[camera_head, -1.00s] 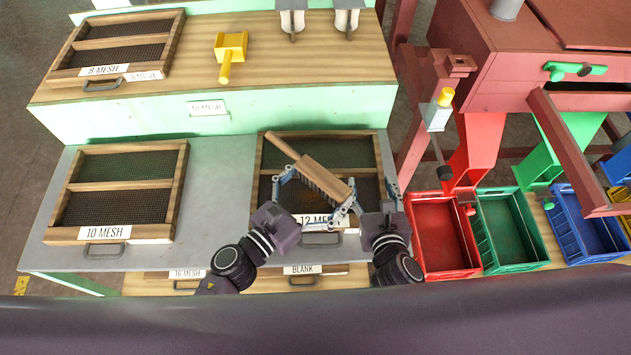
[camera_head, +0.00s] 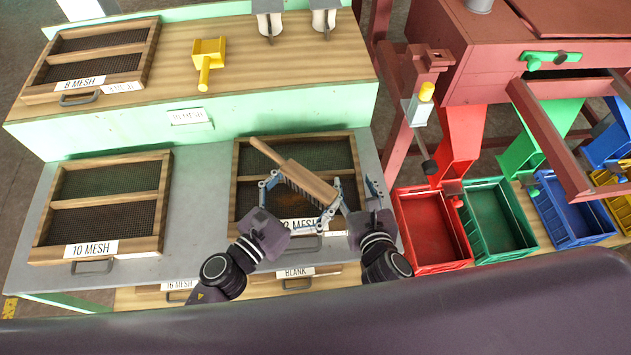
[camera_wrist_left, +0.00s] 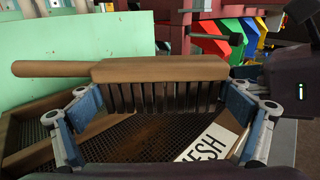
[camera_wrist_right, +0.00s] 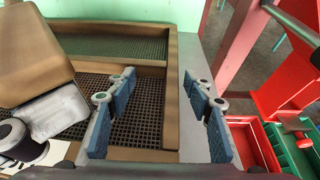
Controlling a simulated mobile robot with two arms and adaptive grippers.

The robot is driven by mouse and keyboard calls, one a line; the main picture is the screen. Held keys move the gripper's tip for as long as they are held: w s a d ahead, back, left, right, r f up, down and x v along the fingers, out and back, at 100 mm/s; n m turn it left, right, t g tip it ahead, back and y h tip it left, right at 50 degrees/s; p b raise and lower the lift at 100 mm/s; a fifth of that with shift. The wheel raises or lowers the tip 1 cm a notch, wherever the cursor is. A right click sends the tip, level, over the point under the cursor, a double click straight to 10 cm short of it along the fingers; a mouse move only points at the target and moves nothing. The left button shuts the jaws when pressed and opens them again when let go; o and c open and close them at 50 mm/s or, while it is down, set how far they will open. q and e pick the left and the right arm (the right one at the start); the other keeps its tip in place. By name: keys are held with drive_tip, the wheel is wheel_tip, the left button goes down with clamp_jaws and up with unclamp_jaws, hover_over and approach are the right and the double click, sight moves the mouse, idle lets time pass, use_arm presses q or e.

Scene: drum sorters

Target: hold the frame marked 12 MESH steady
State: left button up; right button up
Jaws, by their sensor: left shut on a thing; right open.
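The frame marked 12 MESH (camera_head: 239,172) lies on the grey lower bench in the head view, with a wooden rim, a crossbar and dark mesh. Its label is partly covered by my left gripper. My left gripper (camera_head: 298,198) is shut on a wooden-backed brush (camera_head: 308,180) with dark bristles, held over the near mesh panel. Brown material (camera_wrist_left: 150,130) shows on the mesh below it; bristle contact is unclear. My right gripper (camera_head: 358,187) is open at the frame's right side. In the right wrist view, its fingers (camera_wrist_right: 158,100) are on either side of the right rail (camera_wrist_right: 172,90).
The 10 MESH frame (camera_head: 153,245) lies at left. The 8 MESH frame (camera_head: 150,60) and a yellow scoop (camera_head: 208,52) are on the upper shelf. Red (camera_head: 405,225), green (camera_head: 472,240) and blue (camera_head: 552,225) bins stand at right under chutes. Grey bench between the two lower frames is clear.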

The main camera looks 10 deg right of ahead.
use_arm(q)
drive_tip(key=shift+w+a+r, duration=0.1)
drive_tip(key=shift+a, duration=0.55)
drive_tip(key=shift+w+a+r, duration=0.1)
drive_tip(key=shift+a, duration=0.5)
drive_tip(key=shift+w+a+r, duration=0.1)
drive_tip(key=shift+a+r, duration=0.05)
drive_tip(key=shift+a, duration=3)
drive_tip(key=shift+r, duration=0.1)
drive_tip(key=shift+r, duration=2.9)
drive_tip(key=shift+r, duration=0.1)
drive_tip(key=shift+r, duration=1.4)
drive_tip(key=shift+w, duration=0.1)
